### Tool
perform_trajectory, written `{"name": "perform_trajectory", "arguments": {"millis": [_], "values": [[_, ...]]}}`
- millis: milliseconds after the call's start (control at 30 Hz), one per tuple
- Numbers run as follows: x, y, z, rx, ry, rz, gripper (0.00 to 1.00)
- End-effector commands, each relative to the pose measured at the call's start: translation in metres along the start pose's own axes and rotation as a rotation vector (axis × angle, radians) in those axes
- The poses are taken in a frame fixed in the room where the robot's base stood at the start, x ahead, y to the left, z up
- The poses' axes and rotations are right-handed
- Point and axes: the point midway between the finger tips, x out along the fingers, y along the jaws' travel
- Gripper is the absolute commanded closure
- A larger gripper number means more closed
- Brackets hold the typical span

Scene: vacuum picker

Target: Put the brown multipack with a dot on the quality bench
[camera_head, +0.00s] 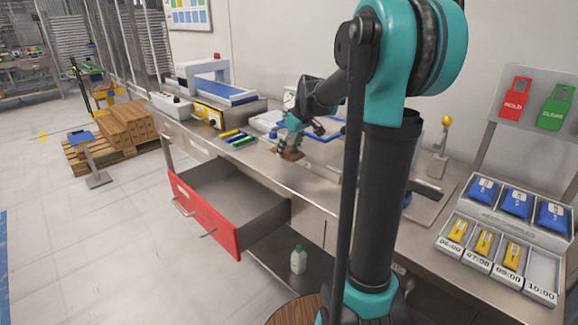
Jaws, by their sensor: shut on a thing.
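My gripper (289,149) is at the end of my teal and black arm, over the long steel bench (325,186). It is shut on a small brown pack (292,155) just below its fingers. The pack is at or just above the bench surface, close to the front edge; I cannot tell whether it touches. It is too small here to show a dot. No sign in view marks which part is the quality bench.
A red-fronted drawer (205,214) stands open and looks empty. Behind it on the bench are coloured markers (236,138) and a blue-topped machine (230,93). At right stand blue packs (515,202) and yellow items in time-labelled bins (484,244).

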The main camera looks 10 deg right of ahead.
Motion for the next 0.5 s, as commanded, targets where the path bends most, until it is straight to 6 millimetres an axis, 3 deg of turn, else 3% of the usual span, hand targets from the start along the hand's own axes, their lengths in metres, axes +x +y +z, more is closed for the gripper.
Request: {"name": "perform_trajectory", "arguments": {"millis": [100, 500], "values": [[0.019, 0.000, 0.007, 0.000, 0.000, 0.000, 0.78], [0.057, 0.000, 0.023, 0.000, 0.000, 0.000, 0.78]]}}
